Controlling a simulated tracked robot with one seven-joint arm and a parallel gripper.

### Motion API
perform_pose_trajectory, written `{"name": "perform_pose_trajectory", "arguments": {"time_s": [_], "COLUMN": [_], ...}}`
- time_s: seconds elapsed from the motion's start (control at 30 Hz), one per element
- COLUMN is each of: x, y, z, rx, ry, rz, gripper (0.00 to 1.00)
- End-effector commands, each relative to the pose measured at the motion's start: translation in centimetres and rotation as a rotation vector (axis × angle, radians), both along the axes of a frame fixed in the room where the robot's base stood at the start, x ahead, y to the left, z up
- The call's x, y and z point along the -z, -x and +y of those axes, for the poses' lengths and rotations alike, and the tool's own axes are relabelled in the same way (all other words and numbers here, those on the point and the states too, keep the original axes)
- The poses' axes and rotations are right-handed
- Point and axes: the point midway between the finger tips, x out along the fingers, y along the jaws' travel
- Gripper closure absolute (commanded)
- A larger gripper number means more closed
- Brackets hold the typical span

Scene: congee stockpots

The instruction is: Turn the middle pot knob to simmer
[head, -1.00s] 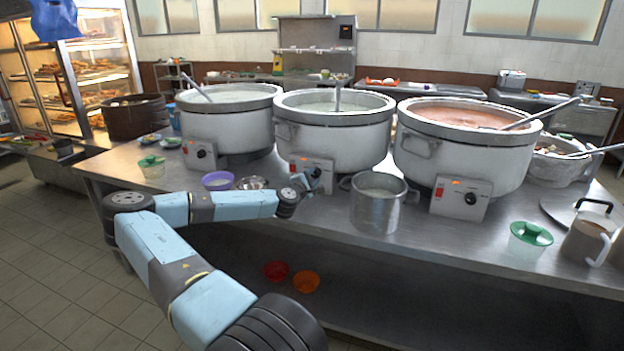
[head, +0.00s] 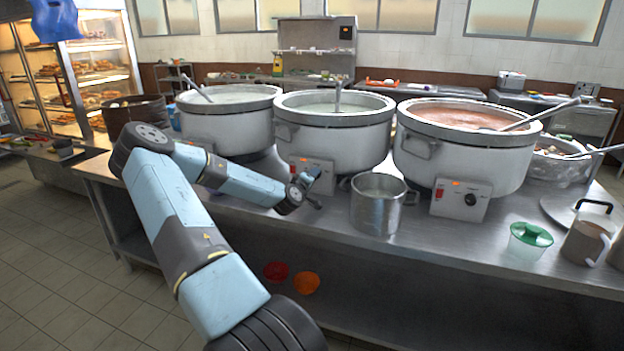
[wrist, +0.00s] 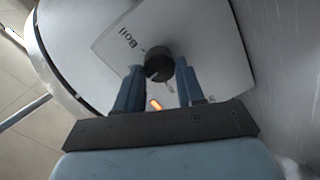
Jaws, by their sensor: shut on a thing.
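The middle pot (head: 345,148) is a large white cooker with a grey rim and a ladle standing in it. Its white control box (head: 297,161) faces me, partly hidden by my gripper (head: 311,184). In the wrist view the black knob (wrist: 159,64) is on the white panel (wrist: 205,50), with "Boil" printed beside it and an orange light (wrist: 155,104) lit. My gripper's two blue fingers stand on either side of the knob and are shut on it. In the head view the knob is hidden. I cannot tell its exact pointer angle.
A steel saucepan (head: 377,208) stands just right of my gripper. The left pot (head: 228,125) and right pot (head: 455,160) flank the middle one.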

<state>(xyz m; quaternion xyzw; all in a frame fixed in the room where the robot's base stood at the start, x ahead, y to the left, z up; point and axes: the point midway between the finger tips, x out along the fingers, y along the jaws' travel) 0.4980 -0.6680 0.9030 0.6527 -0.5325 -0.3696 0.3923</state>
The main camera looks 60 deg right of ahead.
Motion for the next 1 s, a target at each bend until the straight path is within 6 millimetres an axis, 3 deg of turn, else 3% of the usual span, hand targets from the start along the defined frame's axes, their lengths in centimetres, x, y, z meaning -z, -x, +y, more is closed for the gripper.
{"name": "perform_pose_trajectory", "arguments": {"time_s": [0.33, 0.87, 0.9, 1.0], "x": [0.54, 0.64, 0.64, 0.51], "y": [0.37, 0.29, 0.29, 0.24], "z": [0.15, 0.21, 0.21, 0.17], "rx": [0.007, 0.005, 0.005, 0.004], "ry": [-0.037, -0.043, -0.043, -0.041], "rz": [-0.124, -0.144, -0.144, -0.145], "gripper": [0.92, 0.92, 0.59, 0.49]}}
